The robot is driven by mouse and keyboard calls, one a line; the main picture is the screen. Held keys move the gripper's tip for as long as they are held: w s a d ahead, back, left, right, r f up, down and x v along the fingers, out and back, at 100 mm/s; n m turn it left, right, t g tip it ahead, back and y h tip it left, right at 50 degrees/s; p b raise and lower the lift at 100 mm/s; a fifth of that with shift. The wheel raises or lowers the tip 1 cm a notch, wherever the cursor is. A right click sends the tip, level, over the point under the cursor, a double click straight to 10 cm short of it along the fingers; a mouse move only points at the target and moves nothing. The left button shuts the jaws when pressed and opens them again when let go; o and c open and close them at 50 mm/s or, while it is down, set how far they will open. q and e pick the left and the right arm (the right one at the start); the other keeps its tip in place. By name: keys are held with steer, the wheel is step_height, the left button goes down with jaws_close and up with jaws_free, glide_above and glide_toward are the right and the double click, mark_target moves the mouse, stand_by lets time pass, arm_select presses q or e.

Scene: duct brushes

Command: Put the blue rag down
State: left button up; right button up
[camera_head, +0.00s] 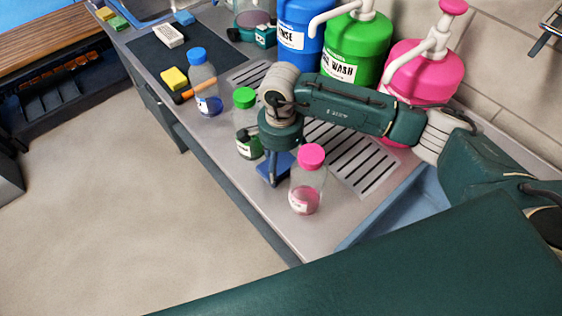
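My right gripper (275,165) comes in from the right on a dark green arm and points down over the metal counter, between the green-capped bottle and the pink-capped bottle. A small dark blue piece (283,162), which looks like the blue rag, shows directly under the wrist, where the fingers are. The wrist hides most of the fingers, so I cannot tell whether they are closed on it or whether it touches the counter. My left gripper is not in view.
The green-capped bottle (247,125) and pink-capped bottle (308,180) stand close on either side. A blue-capped bottle (205,85) stands further left. Large blue (300,38), green (352,45) and pink (420,75) pump containers stand behind. The counter front (285,232) is bare.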

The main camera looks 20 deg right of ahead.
steer(key=shift+f+b, duration=0.3)
steer(key=shift+f, duration=0.25)
steer(key=o, duration=0.7)
steer(key=shift+r, duration=0.1)
